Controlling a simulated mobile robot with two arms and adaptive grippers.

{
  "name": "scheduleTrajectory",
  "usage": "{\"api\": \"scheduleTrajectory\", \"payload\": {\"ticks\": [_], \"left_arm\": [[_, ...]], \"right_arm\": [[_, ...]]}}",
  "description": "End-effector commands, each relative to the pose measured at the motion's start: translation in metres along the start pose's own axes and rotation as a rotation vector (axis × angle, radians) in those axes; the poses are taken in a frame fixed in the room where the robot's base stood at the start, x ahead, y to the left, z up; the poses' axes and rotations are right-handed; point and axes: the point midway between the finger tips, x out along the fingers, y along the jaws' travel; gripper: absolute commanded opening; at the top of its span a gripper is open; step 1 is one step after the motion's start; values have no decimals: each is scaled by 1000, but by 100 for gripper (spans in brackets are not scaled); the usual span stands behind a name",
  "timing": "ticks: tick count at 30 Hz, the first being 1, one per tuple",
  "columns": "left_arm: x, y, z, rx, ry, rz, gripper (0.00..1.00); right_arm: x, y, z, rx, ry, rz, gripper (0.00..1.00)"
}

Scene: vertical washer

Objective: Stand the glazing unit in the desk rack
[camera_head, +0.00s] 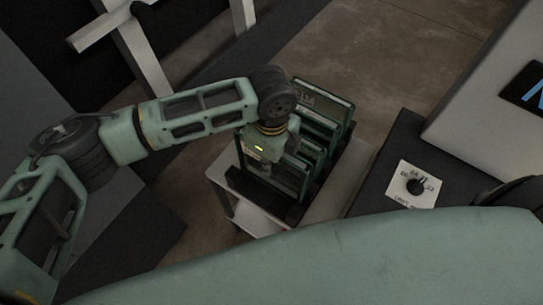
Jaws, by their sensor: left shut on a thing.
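My left gripper (265,165) is shut on the nearest glazing unit (288,180), a glass pane with a dark green frame. The unit stands close to upright at the front of the desk rack (245,186), whose dark base shows at its foot. The gripper and wrist hide its upper left part. I cannot tell whether its lower edge is seated in a slot. Several similar framed panes (325,103) stand in a row behind it. My right gripper is not in view.
The rack is on a small light-coloured table (347,168) with a narrow bare margin. A white frame (140,45) stands at the upper left.

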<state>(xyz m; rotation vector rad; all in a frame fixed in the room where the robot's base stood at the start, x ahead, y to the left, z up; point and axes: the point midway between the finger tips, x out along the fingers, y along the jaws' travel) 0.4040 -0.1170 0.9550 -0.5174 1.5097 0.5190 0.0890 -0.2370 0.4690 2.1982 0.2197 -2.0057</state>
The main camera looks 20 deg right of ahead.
Motion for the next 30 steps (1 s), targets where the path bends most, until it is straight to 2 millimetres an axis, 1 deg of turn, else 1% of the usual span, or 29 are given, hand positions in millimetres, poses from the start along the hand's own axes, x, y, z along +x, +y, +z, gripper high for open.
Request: {"api": "scheduleTrajectory", "payload": {"ticks": [1,6,12,19,29,30], "left_arm": [[4,-1,0,1,1,-4,0],[18,-2,0,0,0,-4,0],[31,-1,0,0,0,-4,0],[38,-2,0,1,-1,-4,0],[38,-2,0,1,-1,-5,0],[38,-2,0,1,-1,-5,22]], "right_arm": [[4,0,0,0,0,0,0],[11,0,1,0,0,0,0],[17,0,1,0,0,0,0],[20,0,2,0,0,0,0],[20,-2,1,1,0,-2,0],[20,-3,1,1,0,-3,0]]}}
